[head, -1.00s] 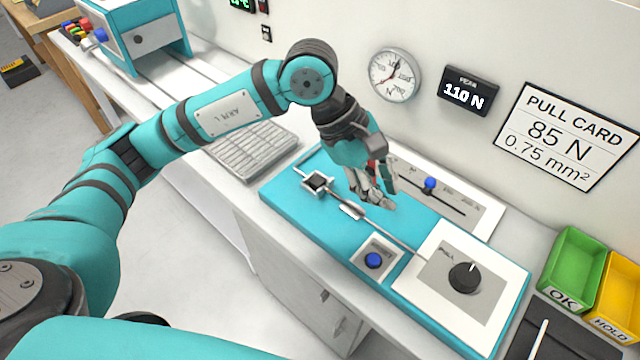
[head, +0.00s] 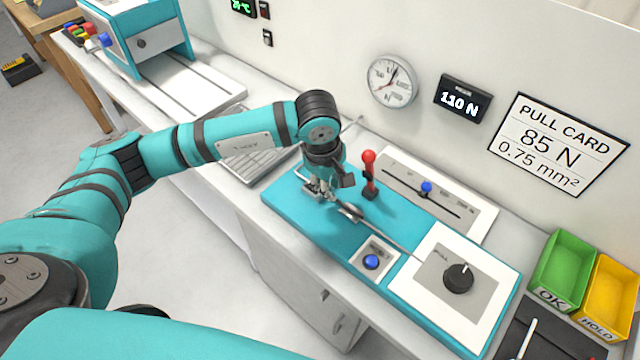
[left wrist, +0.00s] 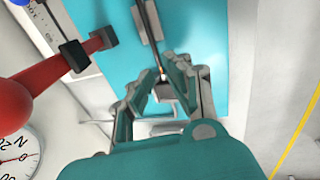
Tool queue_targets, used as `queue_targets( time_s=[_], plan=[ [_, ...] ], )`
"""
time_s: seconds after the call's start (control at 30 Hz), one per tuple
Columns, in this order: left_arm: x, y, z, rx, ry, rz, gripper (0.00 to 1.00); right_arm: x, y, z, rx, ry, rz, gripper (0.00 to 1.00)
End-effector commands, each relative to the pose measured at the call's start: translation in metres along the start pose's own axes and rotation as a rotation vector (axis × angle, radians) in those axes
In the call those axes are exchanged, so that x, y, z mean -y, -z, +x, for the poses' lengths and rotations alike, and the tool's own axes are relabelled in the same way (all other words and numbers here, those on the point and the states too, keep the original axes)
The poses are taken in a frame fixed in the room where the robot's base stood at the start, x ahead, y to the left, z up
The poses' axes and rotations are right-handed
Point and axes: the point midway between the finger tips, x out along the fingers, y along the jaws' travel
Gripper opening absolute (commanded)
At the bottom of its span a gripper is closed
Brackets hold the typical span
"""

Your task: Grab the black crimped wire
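A thin dark wire (left wrist: 153,35) runs over a metal clamp on the teal tester (head: 285,210) in the left wrist view. Its copper-coloured end lies close to my fingertips. My left gripper (head: 322,193) is low over the tester's left end; it also shows in the left wrist view (left wrist: 162,80). Its fingers stand apart, one on each side of the wire's end and a small grey block (left wrist: 166,98). I cannot tell whether they touch the wire. In the head view, the gripper hides most of this end. My right gripper is out of view.
A red-knobbed lever (head: 369,172) stands upright close behind my left gripper. A blue button (head: 372,262) and a black dial (head: 458,277) are on the tester. Green (head: 562,268) and yellow (head: 611,300) bins stand at the right. A grey ribbed tray (head: 250,160) lies behind my arm.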

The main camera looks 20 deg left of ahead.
Motion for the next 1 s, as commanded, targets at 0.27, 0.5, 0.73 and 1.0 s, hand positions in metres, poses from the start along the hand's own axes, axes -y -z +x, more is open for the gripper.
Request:
queue_targets(
  time_s=[0.27,0.5,0.73,1.0],
  plan=[
    [-0.002,-0.002,0.023,0.003,0.004,-0.001,0.15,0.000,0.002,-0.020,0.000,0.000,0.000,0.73],
    [-0.003,-0.001,0.054,0.001,0.001,-0.001,0.15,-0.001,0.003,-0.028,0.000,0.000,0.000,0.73],
    [-0.003,-0.001,0.057,0.001,-0.001,0.000,0.15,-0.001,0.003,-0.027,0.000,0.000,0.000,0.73],
    [-0.003,-0.001,0.056,0.001,-0.001,0.000,0.00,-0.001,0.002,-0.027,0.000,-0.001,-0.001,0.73]
  ],
)
